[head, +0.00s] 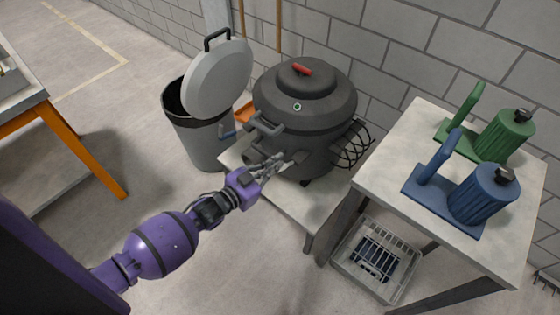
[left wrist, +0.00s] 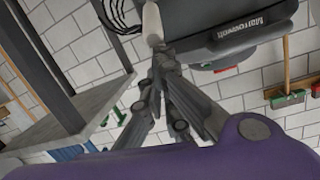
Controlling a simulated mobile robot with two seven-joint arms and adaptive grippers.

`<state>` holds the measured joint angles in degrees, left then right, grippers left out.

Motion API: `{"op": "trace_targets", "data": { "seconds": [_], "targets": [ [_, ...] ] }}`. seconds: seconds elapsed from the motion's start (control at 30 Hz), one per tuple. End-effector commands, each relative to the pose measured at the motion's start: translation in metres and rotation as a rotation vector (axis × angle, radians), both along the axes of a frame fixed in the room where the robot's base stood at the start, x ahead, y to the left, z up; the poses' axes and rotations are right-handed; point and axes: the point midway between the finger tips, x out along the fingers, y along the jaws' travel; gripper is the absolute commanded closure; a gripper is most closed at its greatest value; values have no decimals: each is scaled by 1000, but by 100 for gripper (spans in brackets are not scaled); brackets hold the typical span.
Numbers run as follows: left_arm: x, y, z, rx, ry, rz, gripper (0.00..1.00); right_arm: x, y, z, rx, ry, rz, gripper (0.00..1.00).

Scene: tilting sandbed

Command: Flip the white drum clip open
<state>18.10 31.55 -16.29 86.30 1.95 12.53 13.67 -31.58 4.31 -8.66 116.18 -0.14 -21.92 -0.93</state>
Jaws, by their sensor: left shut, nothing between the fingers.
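The dark drum (head: 305,135) with a domed lid and red top handle stands on a low pale platform. A small off-white piece, which looks like the white clip (left wrist: 152,22), shows at the drum's side in the left wrist view. In the head view the clip is hard to make out beside the fingers. My left gripper (head: 281,163) is shut and empty at the drum's lower front. In the left wrist view its fingertips (left wrist: 162,52) meet right by the clip; I cannot tell whether they touch it. My right gripper is out of view.
A grey bin (head: 198,138) with its lid raised stands left of the drum. A table (head: 415,140) on the right holds a green (head: 505,137) and a blue (head: 484,195) canister device. A wire basket (head: 375,262) sits below. A block wall is behind.

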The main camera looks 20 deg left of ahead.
Motion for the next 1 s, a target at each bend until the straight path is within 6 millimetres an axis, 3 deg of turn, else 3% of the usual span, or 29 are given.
{"op": "trace_targets", "data": {
  "seconds": [0.03, 0.1, 0.53, 1.0],
  "targets": [
    [-6, 1, -12, -13, -17, 3, 100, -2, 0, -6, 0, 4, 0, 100],
    [-8, 2, -14, -24, -52, 3, 100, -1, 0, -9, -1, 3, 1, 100],
    [-16, 6, -22, -19, -49, 0, 100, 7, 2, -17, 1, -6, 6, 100],
    [-17, 7, -25, -17, -42, 2, 100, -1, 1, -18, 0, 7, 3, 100]
  ]
}}
